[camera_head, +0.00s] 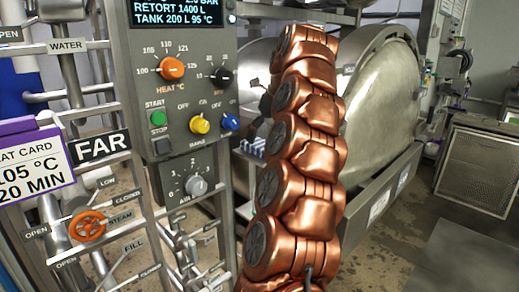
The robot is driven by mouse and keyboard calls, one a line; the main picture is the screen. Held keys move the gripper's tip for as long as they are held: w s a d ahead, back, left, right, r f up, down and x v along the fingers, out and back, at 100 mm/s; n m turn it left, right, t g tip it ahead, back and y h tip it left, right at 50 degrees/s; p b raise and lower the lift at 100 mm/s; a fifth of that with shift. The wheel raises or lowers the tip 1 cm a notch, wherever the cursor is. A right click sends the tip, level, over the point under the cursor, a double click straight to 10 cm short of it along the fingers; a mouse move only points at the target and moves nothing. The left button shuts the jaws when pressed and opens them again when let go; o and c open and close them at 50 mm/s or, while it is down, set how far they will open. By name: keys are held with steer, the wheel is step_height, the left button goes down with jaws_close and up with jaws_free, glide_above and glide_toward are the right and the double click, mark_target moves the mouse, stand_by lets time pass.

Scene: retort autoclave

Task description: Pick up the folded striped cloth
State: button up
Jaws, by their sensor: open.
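A small patch of blue-and-white stripes (251,147), which looks like the folded striped cloth, shows just left of my copper arm, in front of the round steel vessel. The arm hides its right side, so its full shape cannot be told. My gripper (264,112) shows only as dark parts at the left edge of the arm, just above the stripes in the picture. It is open, and most of it is hidden behind the arm. Whether it touches the cloth cannot be told.
A control panel (184,110) with knobs and buttons stands left of my arm. Pipes, labels and an orange valve wheel (88,225) fill the left side. The big steel vessel (375,95) stands behind the arm. A perforated metal box (480,170) is at the right; some floor is clear before it.

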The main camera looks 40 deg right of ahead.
mark_target(261, 143)
steer(key=shift+p+x, duration=0.55)
steer(key=shift+x, duration=1.25)
steer(key=shift+c, duration=0.3)
steer(key=c, duration=1.1)
steer(key=shift+r+b, duration=0.15)
steer(key=shift+b, duration=0.2)
